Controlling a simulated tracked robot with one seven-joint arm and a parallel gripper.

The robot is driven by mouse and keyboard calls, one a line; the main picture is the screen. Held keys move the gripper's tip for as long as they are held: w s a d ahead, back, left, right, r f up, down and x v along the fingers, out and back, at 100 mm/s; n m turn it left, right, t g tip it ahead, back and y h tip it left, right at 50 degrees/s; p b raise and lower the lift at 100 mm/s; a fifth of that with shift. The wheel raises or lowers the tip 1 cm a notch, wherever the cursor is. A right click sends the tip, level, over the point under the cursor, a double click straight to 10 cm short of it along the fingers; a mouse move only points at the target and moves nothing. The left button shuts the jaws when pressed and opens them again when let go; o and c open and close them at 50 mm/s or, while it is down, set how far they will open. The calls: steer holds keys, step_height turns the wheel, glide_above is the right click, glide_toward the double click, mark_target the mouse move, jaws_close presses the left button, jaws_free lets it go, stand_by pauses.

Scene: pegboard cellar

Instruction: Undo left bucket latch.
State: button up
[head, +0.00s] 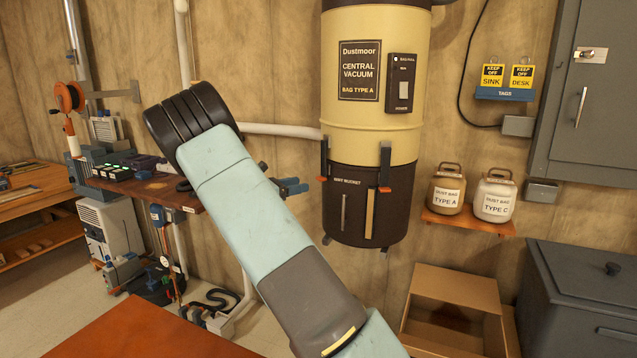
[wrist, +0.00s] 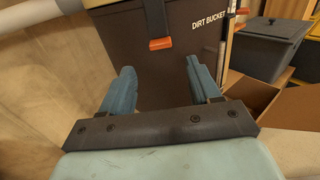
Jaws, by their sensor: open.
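The left bucket latch (head: 325,158) is a dark upright strap with an orange tab at its lower end. It spans the seam between the cream vacuum drum (head: 400,130) and the dark dirt bucket (head: 345,215), lying along the side. In the wrist view the latch's orange tab (wrist: 162,44) hangs just beyond my gripper (wrist: 160,65), roughly centred between the two blue fingers. My gripper is open and empty, with no visible contact with the tab. In the head view my gripper (head: 288,187) is left of the bucket, partly hidden by my arm.
The right latch (head: 385,165) has a similar orange tab. A shelf (head: 470,226) with two dust bag jars is right of the bucket. An open cardboard box (head: 455,285) and a grey bin (head: 585,290) stand below right. A pale pipe (head: 280,130) runs left of the drum.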

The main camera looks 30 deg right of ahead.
steer(key=d, duration=0.8)
steer(key=shift+w+d, duration=0.1)
steer(key=shift+w, duration=0.05)
